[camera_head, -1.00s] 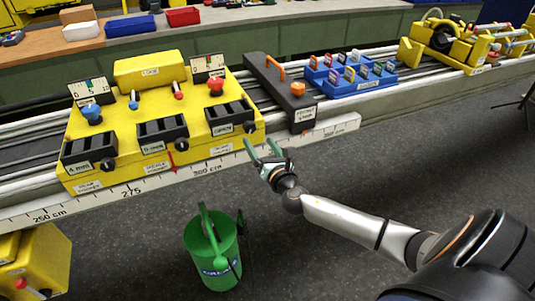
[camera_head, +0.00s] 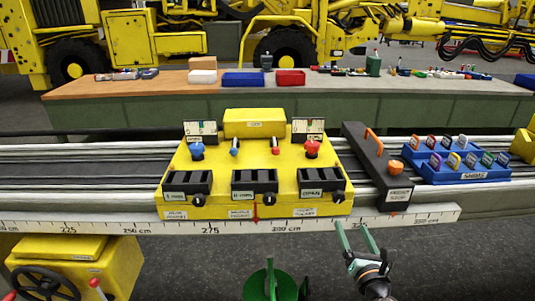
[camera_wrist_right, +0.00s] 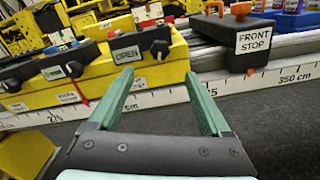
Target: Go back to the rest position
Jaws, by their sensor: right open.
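My right gripper (camera_head: 355,230) is open and empty, with green fingers, in front of the ruled rail edge at the lower right of the head view. In the right wrist view its two fingers (camera_wrist_right: 160,98) stand apart with nothing between them. Beyond them are the yellow control station (camera_head: 230,211), with levers, knobs and black boxes, and the black front stop (camera_head: 372,166) with an orange handle. The station's side also shows in the right wrist view (camera_wrist_right: 160,70), as does the front stop (camera_wrist_right: 228,58). My left gripper is not in view.
A rail with a centimetre scale (camera_head: 130,227) runs across the view. A blue rack of coloured tags (camera_head: 465,177) sits on it at right. A green bucket (camera_head: 270,286) stands on the floor, partly cut off. A yellow box with a handwheel (camera_head: 115,265) is at lower left. Dark floor lies at right.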

